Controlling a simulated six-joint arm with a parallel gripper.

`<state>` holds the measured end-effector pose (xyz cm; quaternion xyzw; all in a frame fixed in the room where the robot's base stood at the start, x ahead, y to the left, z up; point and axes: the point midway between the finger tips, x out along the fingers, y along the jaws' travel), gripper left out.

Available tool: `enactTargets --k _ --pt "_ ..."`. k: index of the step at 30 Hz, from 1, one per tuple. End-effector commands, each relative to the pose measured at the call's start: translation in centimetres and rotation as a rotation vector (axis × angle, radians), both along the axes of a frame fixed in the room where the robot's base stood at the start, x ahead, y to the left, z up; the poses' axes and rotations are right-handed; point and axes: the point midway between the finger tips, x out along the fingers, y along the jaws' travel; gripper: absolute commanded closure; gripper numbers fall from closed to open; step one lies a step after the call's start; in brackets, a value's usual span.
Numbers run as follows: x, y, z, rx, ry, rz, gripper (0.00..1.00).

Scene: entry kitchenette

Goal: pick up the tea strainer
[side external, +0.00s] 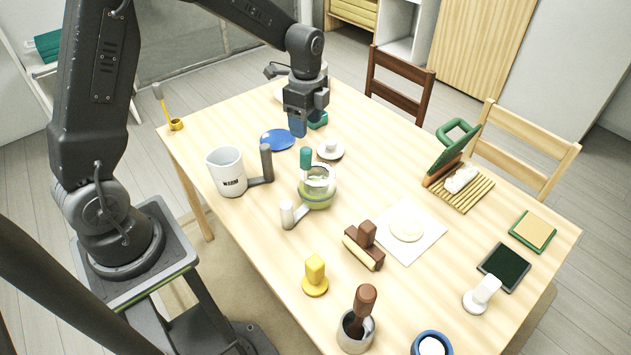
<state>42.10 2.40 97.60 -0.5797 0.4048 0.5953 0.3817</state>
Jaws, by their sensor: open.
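I cannot clearly make out which item is the tea strainer. A small yellow cup-like piece with a long upright handle (175,125) stands at the table's far left corner and may be it. My gripper (297,132) points down over the far part of the table, with blue fingertips. It is open, with nothing visibly held. A flat blue disc (277,140) lies just left of the fingertips. A green item (318,121) is partly hidden behind them. A white lid-like piece with a knob (330,150) lies to their lower right.
A yellow stamp-like piece (315,277), a mortar (355,332) and a bamboo mat (467,198) lie farther right. Bare wood (240,125) surrounds the far left.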

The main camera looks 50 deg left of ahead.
Motion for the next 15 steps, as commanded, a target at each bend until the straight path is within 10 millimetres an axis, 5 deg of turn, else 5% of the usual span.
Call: enactTargets --k 6,15 --pt "-0.2 -0.1 -3.9 0.0 0.003 0.001 0.41" --pt "-0.4 -0.5 -6.3 0.0 0.003 0.001 0.41"
